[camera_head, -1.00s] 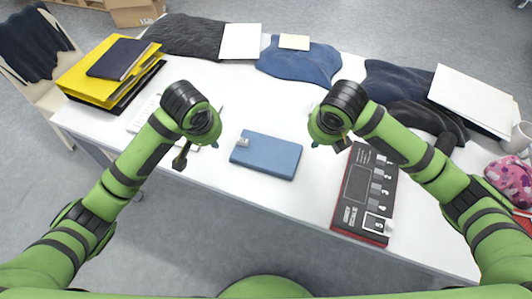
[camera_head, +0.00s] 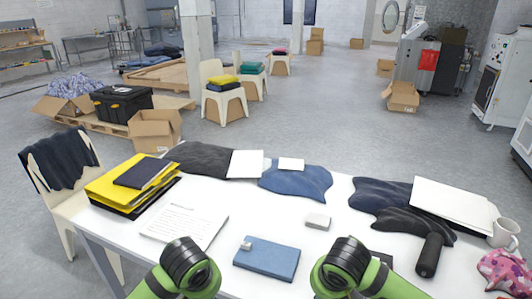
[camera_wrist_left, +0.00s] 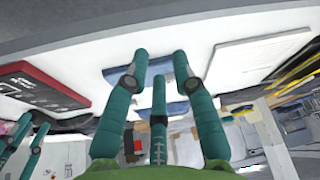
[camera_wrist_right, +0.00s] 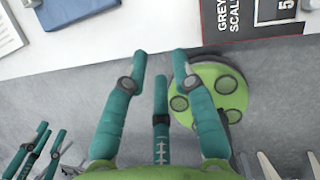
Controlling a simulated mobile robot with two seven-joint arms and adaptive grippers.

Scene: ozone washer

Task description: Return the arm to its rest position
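My left arm (camera_head: 182,270) and right arm (camera_head: 348,268) show at the bottom edge in the head view, apart from each other, with the right one in front of the table's near edge. Both grippers are out of sight there. In the right wrist view my right gripper (camera_wrist_right: 160,68) is also spread and empty, over grey floor by the table edge.
The white table (camera_head: 210,190) holds a blue notebook (camera_head: 267,260), a paper sheet (camera_head: 185,226), yellow folders (camera_head: 125,185), dark and blue cloths (camera_head: 295,182), a small grey block (camera_head: 318,221) and a mug (camera_head: 504,232). A grey-scale card (camera_wrist_right: 262,18) lies at the near edge.

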